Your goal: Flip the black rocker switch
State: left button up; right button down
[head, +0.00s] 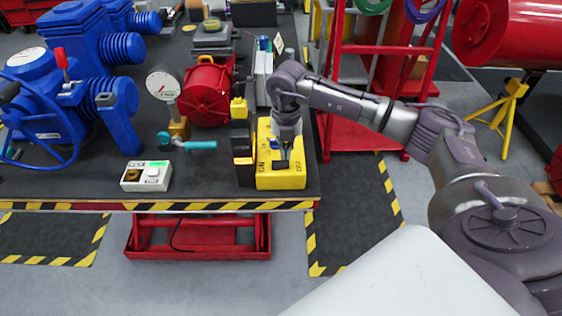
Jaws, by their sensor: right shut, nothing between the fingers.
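A yellow box (270,181) with dark lettering, including ON on its left and OFF at its lower right, sits at the table's front right. My right gripper (283,163) reaches down over the top of this box from the right, shut and empty. A dark patch shows at its fingertips. The black rocker switch is largely hidden there, so I cannot tell its position or whether the fingers touch it. My left gripper is out of view.
A black device (241,140) stands close left of the yellow box. A white button box (146,176), teal-handled valve (190,144), gauge (163,85), red round housing (208,94) and blue actuators (60,60) fill the table (215,185). A red rack (350,110) stands right.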

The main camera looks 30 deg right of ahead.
aim_at(285, 162)
jog(key=shift+f+b, duration=0.85)
jog(key=shift+f, duration=0.35)
dwell(0.8)
jog(key=shift+r, duration=0.1)
jog(key=shift+r+p, duration=2.35)
jog(key=shift+r, duration=1.15)
jog(key=shift+f, duration=0.1)
